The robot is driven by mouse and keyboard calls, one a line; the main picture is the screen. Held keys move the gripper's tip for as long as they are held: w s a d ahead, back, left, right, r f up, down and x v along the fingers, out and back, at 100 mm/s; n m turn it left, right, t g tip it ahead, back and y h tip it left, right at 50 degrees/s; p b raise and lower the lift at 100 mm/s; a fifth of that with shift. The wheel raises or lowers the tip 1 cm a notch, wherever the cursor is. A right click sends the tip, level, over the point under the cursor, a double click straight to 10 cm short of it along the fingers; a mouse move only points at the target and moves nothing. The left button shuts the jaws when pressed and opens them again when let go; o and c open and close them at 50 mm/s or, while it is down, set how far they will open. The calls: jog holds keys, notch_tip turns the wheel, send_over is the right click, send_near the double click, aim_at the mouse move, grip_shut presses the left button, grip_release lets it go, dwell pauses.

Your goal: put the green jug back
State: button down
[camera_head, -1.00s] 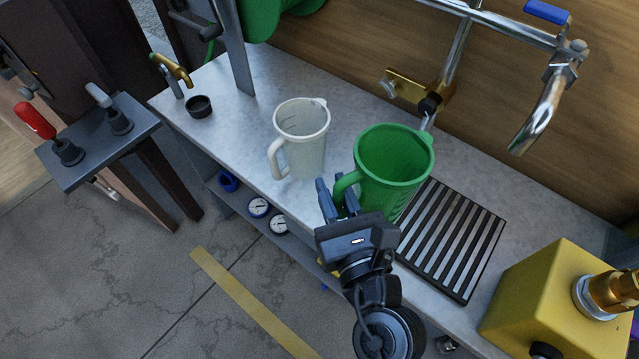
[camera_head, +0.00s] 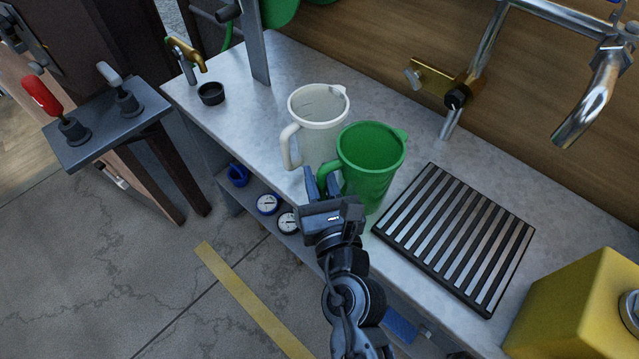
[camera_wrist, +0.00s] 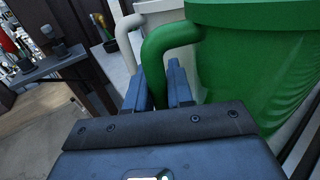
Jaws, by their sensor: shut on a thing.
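The green jug (camera_head: 371,165) is upright over the grey counter, between the white jug and the slotted drain tray. Whether its base touches the counter is hard to tell. My gripper (camera_head: 322,183) is shut on the green jug's handle, on the jug's left front side. In the wrist view the green jug (camera_wrist: 250,60) fills the right side, and its handle runs down between my gripper's fingers (camera_wrist: 160,92). The white jug (camera_head: 318,128) stands upright just behind and left of the green jug, partly hidden by it.
The drain tray (camera_head: 455,235) lies bare to the right. A yellow box (camera_head: 575,310) stands at the right front. A steel pipe (camera_head: 590,95) hangs over the back right. A small black cup (camera_head: 211,93) and a brass tap (camera_head: 187,55) are at the far left. Counter behind the jugs is clear.

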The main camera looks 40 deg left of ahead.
jog(key=shift+f, duration=0.1)
jog(key=c, duration=1)
grip_release()
jog(key=shift+r, duration=0.2)
jog(key=b+v, duration=0.1)
jog(key=v, duration=1.1)
